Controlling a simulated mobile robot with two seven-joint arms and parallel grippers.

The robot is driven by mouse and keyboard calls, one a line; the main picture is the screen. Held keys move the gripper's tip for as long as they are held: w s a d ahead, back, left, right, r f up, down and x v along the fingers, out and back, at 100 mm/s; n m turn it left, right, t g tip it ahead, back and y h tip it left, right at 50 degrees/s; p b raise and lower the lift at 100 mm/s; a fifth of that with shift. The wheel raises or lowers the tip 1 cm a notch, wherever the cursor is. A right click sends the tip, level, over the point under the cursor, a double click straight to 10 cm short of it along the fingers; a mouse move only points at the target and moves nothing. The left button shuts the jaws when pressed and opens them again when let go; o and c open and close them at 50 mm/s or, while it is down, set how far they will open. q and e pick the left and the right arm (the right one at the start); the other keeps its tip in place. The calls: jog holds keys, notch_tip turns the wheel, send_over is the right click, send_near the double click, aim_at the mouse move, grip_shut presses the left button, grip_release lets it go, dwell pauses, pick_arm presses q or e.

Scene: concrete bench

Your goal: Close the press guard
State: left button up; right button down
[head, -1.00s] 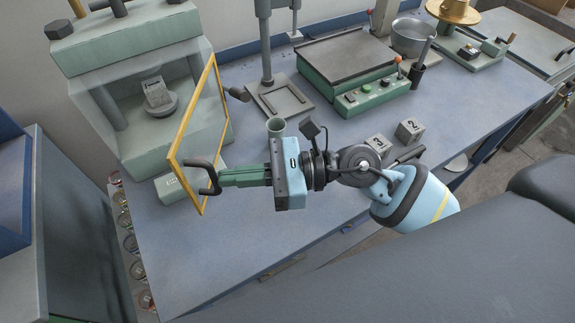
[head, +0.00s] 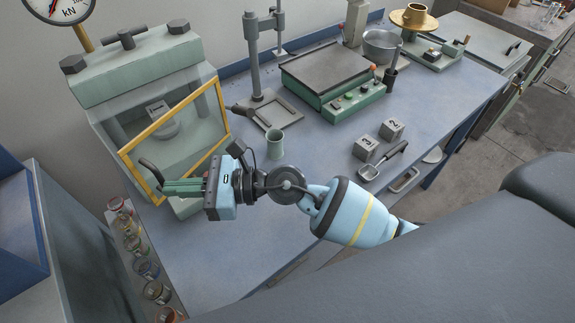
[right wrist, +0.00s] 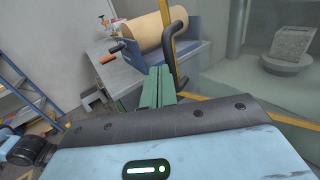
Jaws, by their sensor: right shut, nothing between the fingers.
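The press (head: 135,75) stands at the left of the bench. Its guard (head: 224,112) is a clear panel in a yellow frame, hinged at the right, and now lies nearly parallel to the press front. I cannot tell whether a small gap is left. The dark handle (head: 151,172) is at the guard's left edge; it also shows in the right wrist view (right wrist: 181,50). My right gripper (head: 166,187) is shut and empty, its green fingers (right wrist: 157,86) beside the handle. Contact is unclear. My left gripper is out of view.
A green cup (head: 275,143) stands right of my right gripper. Numbered blocks (head: 365,148) and a scoop (head: 384,160) lie farther right. Several jars (head: 140,250) line the bench's left end. The front middle of the bench (head: 225,245) is clear.

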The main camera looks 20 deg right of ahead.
aim_at(148, 176)
jog(key=w+a, duration=0.2)
jog(key=w+a+b, duration=0.1)
jog(key=w+a, duration=0.2)
jog(key=shift+w+a, duration=0.1)
jog(key=shift+a, duration=0.15)
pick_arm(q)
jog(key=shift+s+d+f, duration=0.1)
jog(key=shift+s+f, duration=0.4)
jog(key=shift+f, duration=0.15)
pick_arm(e)
jog(key=shift+w+a, duration=0.35)
jog(key=shift+w, duration=0.15)
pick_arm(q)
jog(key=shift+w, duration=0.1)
